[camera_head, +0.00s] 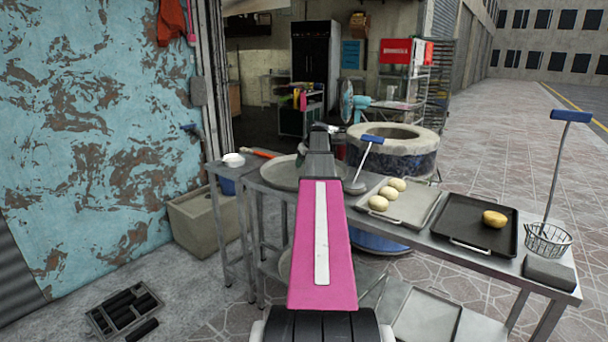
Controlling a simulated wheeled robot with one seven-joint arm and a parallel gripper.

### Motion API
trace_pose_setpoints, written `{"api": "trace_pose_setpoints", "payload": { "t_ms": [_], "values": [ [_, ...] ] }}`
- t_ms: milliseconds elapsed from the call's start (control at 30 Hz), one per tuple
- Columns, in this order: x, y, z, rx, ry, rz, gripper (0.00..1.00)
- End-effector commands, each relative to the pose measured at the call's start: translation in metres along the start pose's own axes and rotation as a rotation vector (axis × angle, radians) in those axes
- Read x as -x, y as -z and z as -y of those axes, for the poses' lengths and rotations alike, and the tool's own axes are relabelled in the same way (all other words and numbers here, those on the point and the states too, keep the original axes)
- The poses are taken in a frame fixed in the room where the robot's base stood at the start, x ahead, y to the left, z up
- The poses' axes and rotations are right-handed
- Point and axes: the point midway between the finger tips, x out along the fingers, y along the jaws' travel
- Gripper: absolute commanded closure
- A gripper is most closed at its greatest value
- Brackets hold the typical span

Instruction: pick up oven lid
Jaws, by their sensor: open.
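A wide grey round disc (279,177), which looks like the oven lid, lies flat at the left end of the metal table. My pink arm crosses in front of its right part. The barrel oven (430,146) stands behind the table, with a thick stone-like rim, a dark blue body and an uncovered round opening. My gripper (319,128) is at the far end of my arm, seen from behind, near the disc's far right side in the picture. It is open. Its fingers are small and mostly hidden, and I see nothing held. I cannot tell its height above the disc.
On the table (470,252) are a blue-handled tool (371,140), a tray with pale dough balls (397,185), a dark tray with a bread (494,219) and a wire basket (548,240) with a tall handle. A stone trough (205,222) stands left. Paved floor is open at right.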

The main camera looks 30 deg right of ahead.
Motion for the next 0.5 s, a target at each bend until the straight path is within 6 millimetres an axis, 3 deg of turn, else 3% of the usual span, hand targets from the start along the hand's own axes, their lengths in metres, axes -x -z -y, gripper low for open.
{"api": "trace_pose_setpoints", "payload": {
  "t_ms": [233,367,500],
  "values": [
    [-0.0028,0.0001,-0.0002,0.0,-0.001,-0.001,0.58],
    [-0.0028,0.0,-0.0002,0.0,-0.001,-0.001,1.0],
    [-0.0023,0.0003,-0.0001,0.0,0.0,-0.002,1.0]
  ]
}}
